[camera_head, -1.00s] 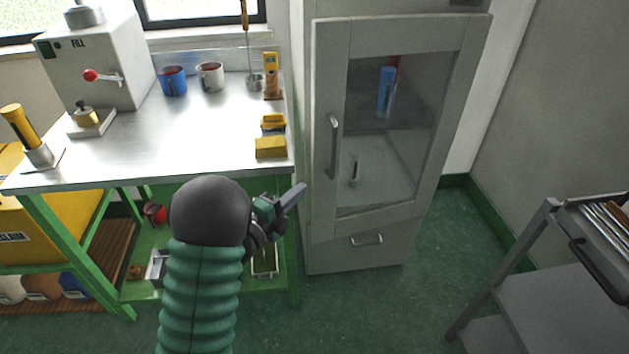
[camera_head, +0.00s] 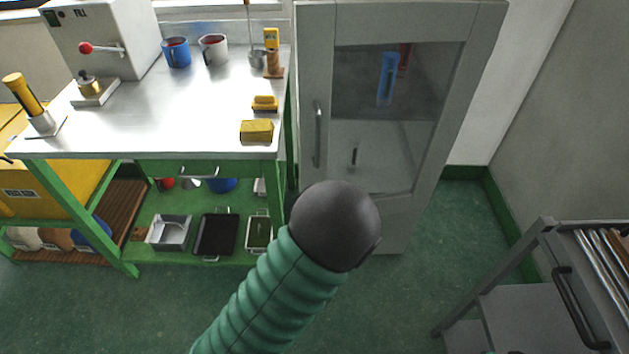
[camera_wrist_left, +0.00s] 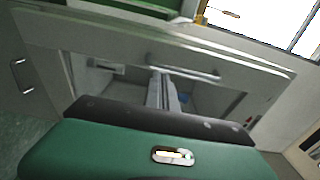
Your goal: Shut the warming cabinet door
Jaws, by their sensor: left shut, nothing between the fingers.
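The warming cabinet door (camera_head: 485,30) is grey with a glass pane and a vertical handle (camera_head: 317,135) on its left side. It lies flat or nearly flat against the cabinet; its lower left corner is hidden by my arm, so I cannot tell if a gap remains. In the head view my left arm reaches in front of the cabinet's lower part, and its dark joint hides the gripper. In the left wrist view the shut, empty left gripper (camera_wrist_left: 162,92) points at the door, before the glass; contact is unclear. The handle (camera_wrist_left: 185,66) also shows there. My right gripper is out of view.
A blue object (camera_head: 387,78) and a red one show behind the glass. A steel-topped workbench (camera_head: 180,125) with mugs and yellow blocks stands left of the cabinet. A grey trolley (camera_head: 530,300) stands at lower right. Green floor between is clear.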

